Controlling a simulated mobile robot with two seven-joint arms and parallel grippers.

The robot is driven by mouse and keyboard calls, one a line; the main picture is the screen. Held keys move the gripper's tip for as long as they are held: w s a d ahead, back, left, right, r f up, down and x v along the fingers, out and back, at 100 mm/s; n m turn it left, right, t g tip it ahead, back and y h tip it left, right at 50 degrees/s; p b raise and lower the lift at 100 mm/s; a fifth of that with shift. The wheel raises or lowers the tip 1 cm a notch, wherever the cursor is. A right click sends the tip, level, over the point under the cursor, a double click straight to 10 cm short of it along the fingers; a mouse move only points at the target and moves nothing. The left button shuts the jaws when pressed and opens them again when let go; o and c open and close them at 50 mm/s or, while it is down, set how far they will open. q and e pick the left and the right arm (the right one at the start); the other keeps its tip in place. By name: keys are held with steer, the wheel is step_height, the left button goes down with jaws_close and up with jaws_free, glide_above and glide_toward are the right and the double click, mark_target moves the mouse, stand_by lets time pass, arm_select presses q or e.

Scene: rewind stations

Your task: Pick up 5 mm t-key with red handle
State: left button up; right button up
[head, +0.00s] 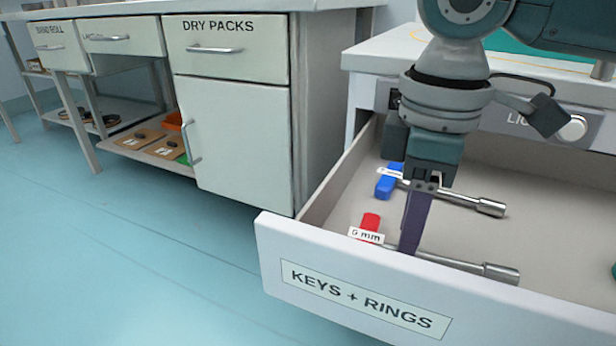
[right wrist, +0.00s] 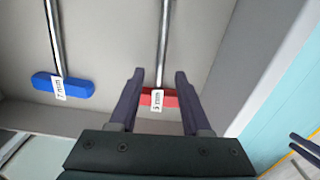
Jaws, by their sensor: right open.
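The 5 mm t-key lies in the open drawer labelled KEYS + RINGS. Its red handle (head: 370,221) has a white "5 mm" tag, and its metal shaft runs right to a socket end. My right gripper (head: 410,238) points down into the drawer over this key, hiding part of its shaft. In the right wrist view, my right gripper (right wrist: 160,75) is open, with the red handle (right wrist: 172,98) showing between its two fingers and the shaft running away past the tips. I cannot tell whether the fingers touch the key. My left gripper is out of view.
A blue-handled t-key (head: 386,186) lies behind the red one; its tag reads 7 mm in the right wrist view (right wrist: 78,88). The drawer front (head: 300,262) stands close to the red key. A green thing (head: 613,270) shows at the right edge. A DRY PACKS cabinet (head: 240,130) stands left.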

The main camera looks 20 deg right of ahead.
steer(key=shift+f, duration=0.9)
steer(key=shift+r, duration=0.1)
jaws_close()
stand_by(0.6)
